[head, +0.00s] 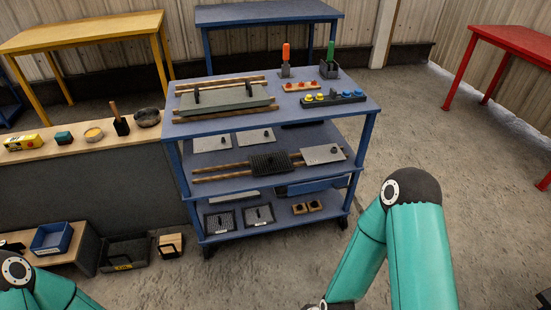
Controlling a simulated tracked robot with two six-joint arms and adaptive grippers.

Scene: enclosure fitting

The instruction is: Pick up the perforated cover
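A dark plate with a fine pattern of holes or ribs (270,161), which looks like the perforated cover, lies across two brown rails on the middle shelf of the blue shelf unit (345,117). A light grey plate with a small dark knob (322,154) lies to its right on the same rails. Two dark-framed panels (220,220) lie on the bottom shelf; their surfaces are too small to tell for certain. Only teal links of my arms show, at the lower left and lower right. Neither gripper is in view.
The top shelf holds a grey panel with black handles (225,97), a block with coloured buttons (333,98) and orange and green upright tools. A counter (60,155) adjoins on the left. Yellow, blue and red tables stand behind. Concrete floor is clear to the right.

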